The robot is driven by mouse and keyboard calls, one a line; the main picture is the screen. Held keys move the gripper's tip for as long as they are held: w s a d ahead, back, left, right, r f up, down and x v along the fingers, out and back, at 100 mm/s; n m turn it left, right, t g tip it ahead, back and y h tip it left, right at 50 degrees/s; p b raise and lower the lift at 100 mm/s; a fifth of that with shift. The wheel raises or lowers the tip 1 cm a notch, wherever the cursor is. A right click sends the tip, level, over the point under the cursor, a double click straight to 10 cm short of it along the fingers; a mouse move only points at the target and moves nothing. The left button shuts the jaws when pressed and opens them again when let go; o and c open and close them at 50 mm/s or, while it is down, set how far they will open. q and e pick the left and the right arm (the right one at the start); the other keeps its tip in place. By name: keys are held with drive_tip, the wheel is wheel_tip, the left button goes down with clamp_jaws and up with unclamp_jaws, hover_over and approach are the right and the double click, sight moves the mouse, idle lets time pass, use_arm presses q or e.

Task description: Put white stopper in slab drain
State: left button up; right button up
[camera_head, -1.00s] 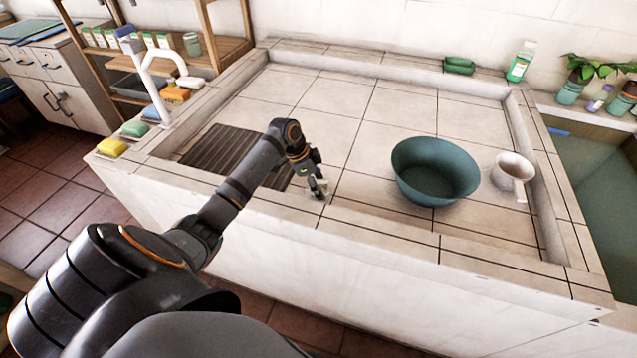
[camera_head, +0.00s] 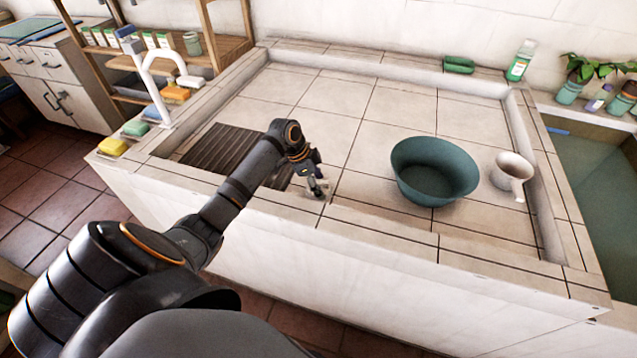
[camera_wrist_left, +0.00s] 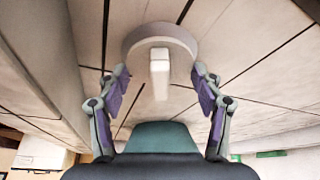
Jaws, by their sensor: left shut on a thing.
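The white stopper (camera_wrist_left: 160,36) is a round, pale disc with a short block-shaped handle in the left wrist view. In the head view my left gripper (camera_head: 317,189) points down, low over the front part of the tiled slab (camera_head: 345,119). The stopper is too small and covered there to make out clearly. I cannot make out the drain hole; the gripper and arm cover part of the slab. My right gripper is not in view.
A dark ribbed panel (camera_head: 219,148) lies left of the gripper, partly behind my arm. A raised rim surrounds the slab. The slab's middle and back are clear.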

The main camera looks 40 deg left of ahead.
use_arm(q)
drive_tip(key=shift+f, duration=0.45)
drive_tip(key=o, duration=0.9)
drive_tip(key=shift+c, duration=0.2)
drive_tip(key=p+v, duration=1.1)
drive_tip(key=shift+p, duration=0.3)
